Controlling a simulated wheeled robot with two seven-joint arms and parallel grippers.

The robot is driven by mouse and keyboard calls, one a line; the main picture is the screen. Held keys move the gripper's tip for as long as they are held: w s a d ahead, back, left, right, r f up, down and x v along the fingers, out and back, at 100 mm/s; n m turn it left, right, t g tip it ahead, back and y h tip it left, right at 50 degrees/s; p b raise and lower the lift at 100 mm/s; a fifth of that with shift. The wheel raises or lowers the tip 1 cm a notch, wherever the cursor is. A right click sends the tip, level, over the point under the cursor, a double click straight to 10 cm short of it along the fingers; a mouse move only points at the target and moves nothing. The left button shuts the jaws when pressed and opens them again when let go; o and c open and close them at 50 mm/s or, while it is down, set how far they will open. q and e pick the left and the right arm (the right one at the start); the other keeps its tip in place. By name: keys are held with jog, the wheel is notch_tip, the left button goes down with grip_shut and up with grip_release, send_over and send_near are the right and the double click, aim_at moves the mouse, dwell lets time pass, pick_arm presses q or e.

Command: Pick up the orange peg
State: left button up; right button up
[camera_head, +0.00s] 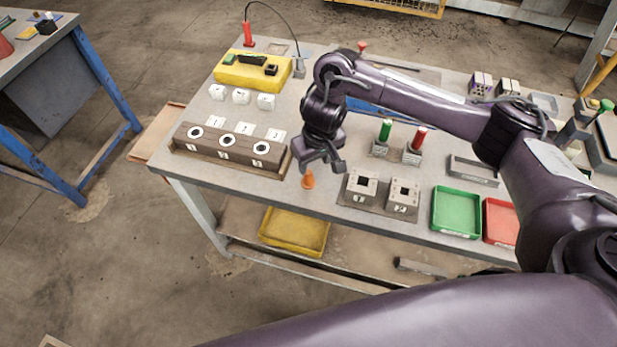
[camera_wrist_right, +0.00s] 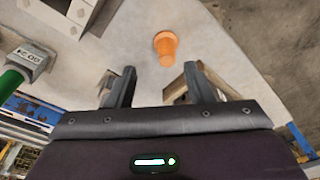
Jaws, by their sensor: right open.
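The orange peg (camera_head: 308,179) stands on the grey table, between the dark block with round holes and the pair of grey socket blocks. In the right wrist view the orange peg (camera_wrist_right: 166,46) is ahead of the fingertips, somewhat right of the middle of the gap. My right gripper (camera_head: 322,168) is above and close to the peg in the head view. Its two fingers are apart and nothing is between them in the wrist view (camera_wrist_right: 157,80). My left gripper is not in view.
Grey socket blocks (camera_head: 361,187) stand to the right of the peg, and the dark holed block (camera_head: 229,147) to its left. Green peg (camera_head: 385,131) and red peg (camera_head: 419,138) stand behind. A green tray (camera_head: 456,211) and red tray (camera_head: 500,222) lie at right. The table's front edge is close to the peg.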

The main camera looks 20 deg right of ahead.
aim_at(309, 172)
jog(key=f+b, duration=0.1)
jog(key=f, duration=0.1)
jog(key=w+a+f+b, duration=0.1)
jog(key=f, duration=0.2)
jog(key=f+b, duration=0.1)
jog(key=f, duration=0.1)
jog(key=shift+w+a+f+b, duration=0.15)
jog(key=shift+w+f+b, duration=0.1)
jog(key=shift+b, duration=0.1)
jog(key=shift+r, duration=0.1)
jog(key=shift+s, duration=0.1)
grip_shut()
